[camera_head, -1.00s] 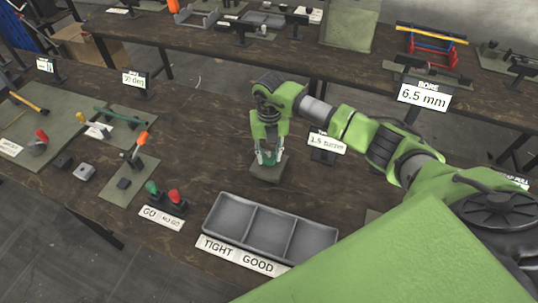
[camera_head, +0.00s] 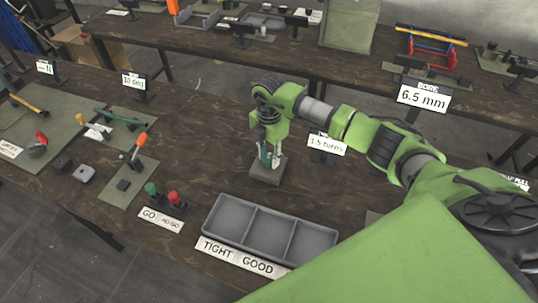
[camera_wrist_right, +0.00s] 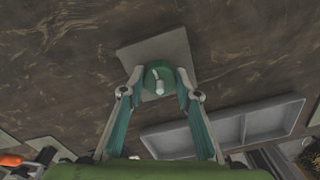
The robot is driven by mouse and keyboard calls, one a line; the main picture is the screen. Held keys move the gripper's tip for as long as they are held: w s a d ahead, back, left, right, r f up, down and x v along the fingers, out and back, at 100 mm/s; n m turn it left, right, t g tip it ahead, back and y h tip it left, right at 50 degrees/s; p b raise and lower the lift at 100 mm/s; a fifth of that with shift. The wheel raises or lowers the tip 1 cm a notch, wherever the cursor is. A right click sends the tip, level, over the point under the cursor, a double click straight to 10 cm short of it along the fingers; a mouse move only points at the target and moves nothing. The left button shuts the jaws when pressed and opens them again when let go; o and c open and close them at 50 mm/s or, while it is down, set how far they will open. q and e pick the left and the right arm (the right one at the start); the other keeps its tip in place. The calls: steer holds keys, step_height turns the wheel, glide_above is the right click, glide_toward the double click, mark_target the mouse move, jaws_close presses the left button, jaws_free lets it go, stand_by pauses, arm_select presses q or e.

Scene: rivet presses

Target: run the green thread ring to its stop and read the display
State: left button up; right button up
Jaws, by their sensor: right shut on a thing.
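The green thread ring (camera_wrist_right: 156,70) sits on the grey square block (camera_wrist_right: 137,52), with a pale pin at its middle. In the head view the block (camera_head: 266,174) stands on the brown table and the ring is mostly hidden by my gripper. My right gripper (camera_head: 269,160) points down over the block. In the wrist view its fingers (camera_wrist_right: 160,80) are shut on the ring from both sides. The display (camera_head: 327,144), just right of the gripper, reads about "3.5 turns"; its first digit is blurred. My left gripper is out of view.
A three-part grey tray (camera_head: 233,241) labelled TIGHT and GOOD lies in front. A GO/NO GO gauge (camera_head: 166,197) with green and red knobs is left of it. A "6.5 mm" display (camera_head: 423,97) stands behind my right arm.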

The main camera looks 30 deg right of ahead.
mark_target(269, 157)
steer(key=shift+r+m, duration=0.1)
steer(key=shift+m, duration=1.1)
stand_by(0.6)
steer(key=o, duration=1.1)
step_height(269, 157, up, 12)
